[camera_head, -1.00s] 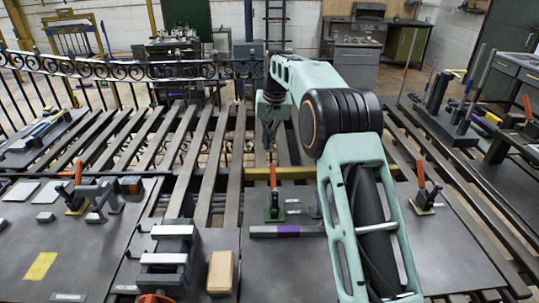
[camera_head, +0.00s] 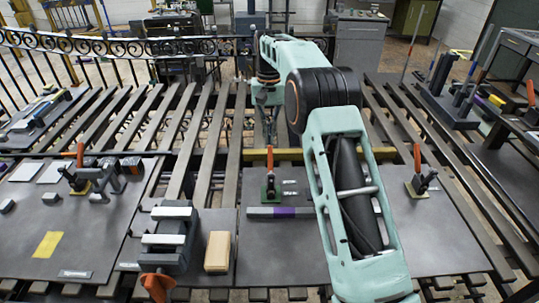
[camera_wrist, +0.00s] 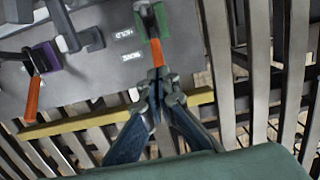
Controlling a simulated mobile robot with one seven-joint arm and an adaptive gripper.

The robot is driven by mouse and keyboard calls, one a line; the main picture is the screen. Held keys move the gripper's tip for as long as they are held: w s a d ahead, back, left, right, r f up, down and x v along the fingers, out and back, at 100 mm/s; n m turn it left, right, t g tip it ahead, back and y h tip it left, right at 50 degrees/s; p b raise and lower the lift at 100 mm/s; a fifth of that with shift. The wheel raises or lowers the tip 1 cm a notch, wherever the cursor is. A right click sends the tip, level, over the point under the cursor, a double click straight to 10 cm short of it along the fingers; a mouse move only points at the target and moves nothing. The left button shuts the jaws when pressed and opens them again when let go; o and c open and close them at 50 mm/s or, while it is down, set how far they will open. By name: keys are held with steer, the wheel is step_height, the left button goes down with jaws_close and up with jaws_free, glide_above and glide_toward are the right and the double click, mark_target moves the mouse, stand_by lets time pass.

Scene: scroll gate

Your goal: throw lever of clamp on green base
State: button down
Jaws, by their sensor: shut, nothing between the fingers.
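The clamp on the green base (camera_head: 270,190) stands on the dark bench top in the middle of the head view. Its orange lever (camera_head: 270,158) points up towards my gripper (camera_head: 269,138). In the wrist view the green base (camera_wrist: 147,18) is at the top and the orange lever (camera_wrist: 157,50) runs down to the fingertips of my gripper (camera_wrist: 159,82). The fingers are shut with nothing between them. The fingertips are at the lever's end; I cannot tell if they touch it.
A yellow bar (camera_wrist: 120,113) runs behind the clamp. A vise (camera_head: 172,240) and a tan block (camera_head: 218,251) stand to the left. Another clamp (camera_head: 418,185) stands right. A clamp on a purple base (camera_wrist: 45,58) shows in the wrist view.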

mark_target(270, 153)
steer(key=f, duration=0.3)
steer(key=shift+s+f, duration=0.2)
steer(key=shift+s, duration=1.15)
steer(key=shift+s+f+p, duration=0.25)
steer(key=shift+s+p, duration=0.05)
steer(key=shift+s, duration=0.5)
steer(key=shift+r, duration=0.15)
